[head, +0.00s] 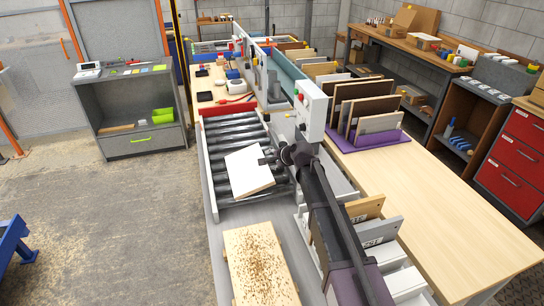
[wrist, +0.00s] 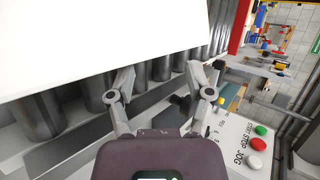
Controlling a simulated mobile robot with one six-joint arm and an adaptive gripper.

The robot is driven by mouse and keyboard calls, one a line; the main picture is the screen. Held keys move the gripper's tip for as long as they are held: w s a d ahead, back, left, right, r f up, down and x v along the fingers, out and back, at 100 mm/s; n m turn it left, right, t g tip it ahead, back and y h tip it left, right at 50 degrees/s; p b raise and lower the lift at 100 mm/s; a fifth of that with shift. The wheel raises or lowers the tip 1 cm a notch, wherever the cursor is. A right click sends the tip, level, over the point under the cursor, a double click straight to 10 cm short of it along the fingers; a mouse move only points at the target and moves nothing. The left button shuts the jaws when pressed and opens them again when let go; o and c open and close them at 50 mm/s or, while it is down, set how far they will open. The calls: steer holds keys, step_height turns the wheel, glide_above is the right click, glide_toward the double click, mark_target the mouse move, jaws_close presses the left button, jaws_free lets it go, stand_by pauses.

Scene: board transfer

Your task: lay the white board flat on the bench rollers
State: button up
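The white board (head: 248,171) is over the dark bench rollers (head: 231,133), turned askew to them. It appears to lie on them, but I cannot tell whether its whole underside touches. In the wrist view the board (wrist: 90,40) fills the upper left, with its near edge above the rollers (wrist: 38,115). My gripper (head: 268,158) is at the board's right edge. In the wrist view my gripper (wrist: 160,72) has its two fingers spread wide, with nothing visible between them but rollers. The left fingertip is close to the board's edge; contact is unclear.
A white control box (head: 311,110) with coloured buttons stands right of the rollers. A speckled wooden board (head: 258,262) lies in front. Upright boards stand in a purple rack (head: 370,142) on the right bench (head: 440,190). A red bar (head: 232,108) closes the rollers' far end.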

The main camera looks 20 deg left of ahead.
steer(key=shift+r+g+h+p, duration=0.25)
steer(key=shift+g+h+p, duration=0.15)
steer(key=shift+h+p, duration=0.6)
steer(key=shift+d+r+g+h+p, duration=0.1)
steer(key=shift+g+h+p, duration=0.4)
steer(key=shift+p, duration=0.6)
steer(key=shift+d+h+p, duration=0.1)
steer(key=shift+h+p, duration=0.2)
steer(key=shift+h, duration=0.2)
steer(key=shift+s, duration=0.1)
steer(key=shift+s+d+r+p, duration=0.3)
steer(key=shift+s+d, duration=0.05)
steer(key=shift+d, duration=0.35)
steer(key=shift+s+d+r+p, duration=0.25)
steer(key=shift+s+d+p, duration=0.05)
steer(key=shift+d, duration=0.35)
steer(key=o, duration=0.5)
